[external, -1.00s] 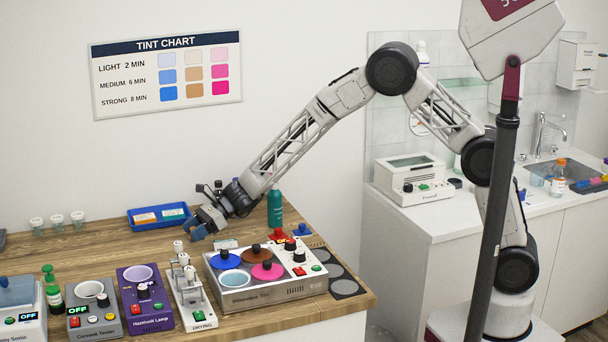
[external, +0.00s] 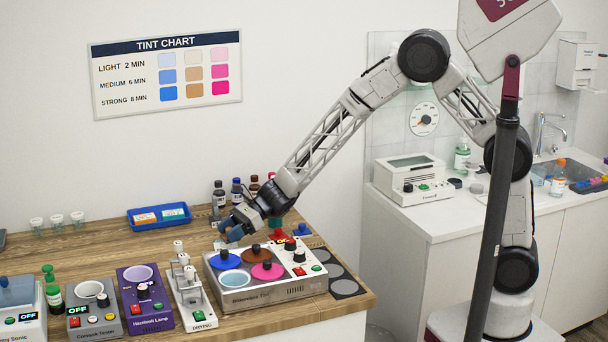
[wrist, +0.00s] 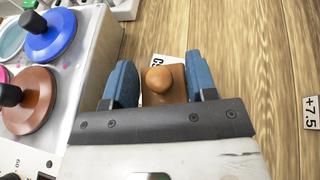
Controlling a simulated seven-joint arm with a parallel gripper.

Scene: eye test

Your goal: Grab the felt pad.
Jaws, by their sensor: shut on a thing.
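A brown block with a round wooden knob (wrist: 160,80), which I take to be the felt pad, sits between the two blue fingers in the wrist view. Any felt is on a side I cannot see. My gripper (wrist: 160,62) is shut on it. In the external view my gripper (external: 229,233) is low over the wooden counter, just behind the grey tinter unit. The block is not clearly visible there. I cannot tell whether it still touches the counter.
The tinter unit (external: 286,290), with coloured knobbed lids, stands close in front of my gripper. A white card marked +7.5 (wrist: 311,113) lies to the right in the wrist view. A blue tray (external: 142,224) and several dark bottles (external: 219,193) stand behind. Bare wood (wrist: 258,70) is at right.

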